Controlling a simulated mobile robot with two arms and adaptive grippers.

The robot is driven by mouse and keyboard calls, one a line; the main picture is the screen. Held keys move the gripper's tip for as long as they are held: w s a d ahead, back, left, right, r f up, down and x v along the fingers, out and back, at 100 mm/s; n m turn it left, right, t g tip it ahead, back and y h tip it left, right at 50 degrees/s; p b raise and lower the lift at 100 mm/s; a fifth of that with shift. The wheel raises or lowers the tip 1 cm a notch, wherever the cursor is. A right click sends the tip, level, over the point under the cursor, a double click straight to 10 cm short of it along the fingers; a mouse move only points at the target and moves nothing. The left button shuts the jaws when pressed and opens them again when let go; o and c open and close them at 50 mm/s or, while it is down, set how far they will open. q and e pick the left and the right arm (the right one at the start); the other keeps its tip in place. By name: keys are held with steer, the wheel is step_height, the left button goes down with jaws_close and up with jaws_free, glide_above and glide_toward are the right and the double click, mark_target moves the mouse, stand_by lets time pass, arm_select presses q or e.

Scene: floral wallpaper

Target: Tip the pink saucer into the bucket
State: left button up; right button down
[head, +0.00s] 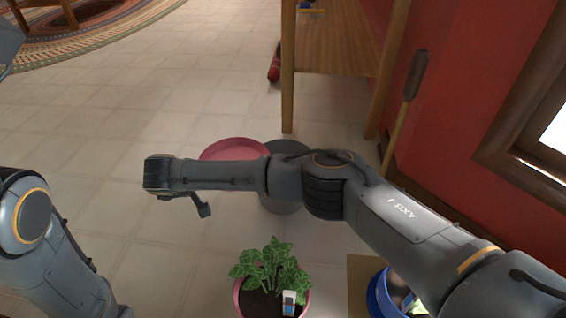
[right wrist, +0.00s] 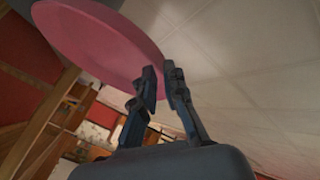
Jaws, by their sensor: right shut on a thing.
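The pink saucer (head: 235,150) shows in the head view behind my right forearm, which hides its lower part. In the right wrist view, my right gripper (right wrist: 160,80) is shut on the rim of the saucer (right wrist: 95,42), which looks tilted there. The grey bucket (head: 283,208) stands on the floor just right of the saucer in the head view, its middle hidden by my right arm. I cannot tell whether the saucer is over its opening, and its inside is not visible. My right fingers are hidden in the head view. My left gripper is not in view.
A potted plant (head: 270,268) stands in front of the bucket. A blue container (head: 378,297) is at the lower right. A wooden table (head: 340,45) and a long-handled tool (head: 398,125) are behind, near the red wall. The tiled floor at left is clear.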

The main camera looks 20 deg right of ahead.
step_height(320, 180, up, 5)
steer(key=p, duration=0.4)
stand_by(0.4)
